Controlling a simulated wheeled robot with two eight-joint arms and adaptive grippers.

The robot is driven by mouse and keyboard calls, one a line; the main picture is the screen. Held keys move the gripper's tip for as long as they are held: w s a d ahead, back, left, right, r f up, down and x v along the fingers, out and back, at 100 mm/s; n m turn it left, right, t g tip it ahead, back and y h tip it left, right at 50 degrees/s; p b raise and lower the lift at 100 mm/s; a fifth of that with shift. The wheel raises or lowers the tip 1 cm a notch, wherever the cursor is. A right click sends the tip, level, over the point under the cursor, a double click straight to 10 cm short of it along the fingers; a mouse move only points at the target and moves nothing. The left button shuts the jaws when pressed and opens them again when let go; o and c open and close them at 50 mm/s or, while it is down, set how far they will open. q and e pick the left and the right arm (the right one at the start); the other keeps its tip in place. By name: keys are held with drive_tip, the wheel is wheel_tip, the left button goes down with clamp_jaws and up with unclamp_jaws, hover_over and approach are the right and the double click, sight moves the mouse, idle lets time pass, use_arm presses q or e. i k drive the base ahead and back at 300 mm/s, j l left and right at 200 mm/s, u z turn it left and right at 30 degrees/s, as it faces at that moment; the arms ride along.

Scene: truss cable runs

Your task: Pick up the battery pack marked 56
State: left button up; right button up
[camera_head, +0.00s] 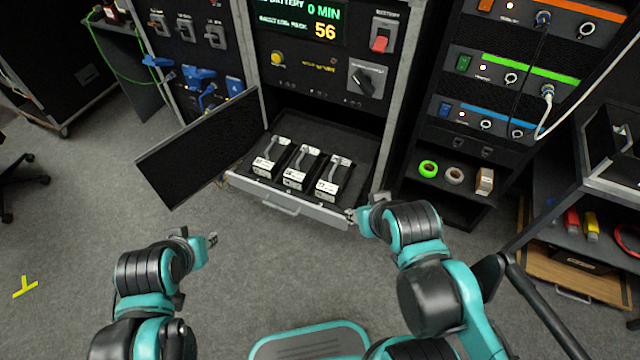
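Three black battery packs with white front labels and grey handles stand in a row in an open drawer (250,187): a left one (263,165), a middle one (295,176) and a right one (328,188). The label numbers are too small to read, so I cannot tell which is 56. The screen (305,22) above shows 0 MIN and 56. My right gripper (353,215) is at the drawer's front right corner, apart from the packs; I cannot tell whether it touches the drawer. My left gripper (212,240) is over the floor, left of and in front of the drawer. Both gripper openings are unclear.
An open black door panel (195,150) sticks out left of the drawer. A rack (480,100) with cables, tape rolls and boxes stands at the right, with a shelf unit (570,235) beyond it. The grey floor (270,270) before the drawer is clear.

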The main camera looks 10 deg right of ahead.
sight(297, 177)
drive_tip(key=i+l+z, duration=0.15)
drive_tip(key=z, duration=0.2)
drive_tip(key=i+l+z, duration=0.1)
drive_tip(key=z, duration=0.25)
drive_tip(key=i+z, duration=0.35)
drive_tip(key=k+l, duration=0.05)
drive_tip(key=k, duration=0.05)
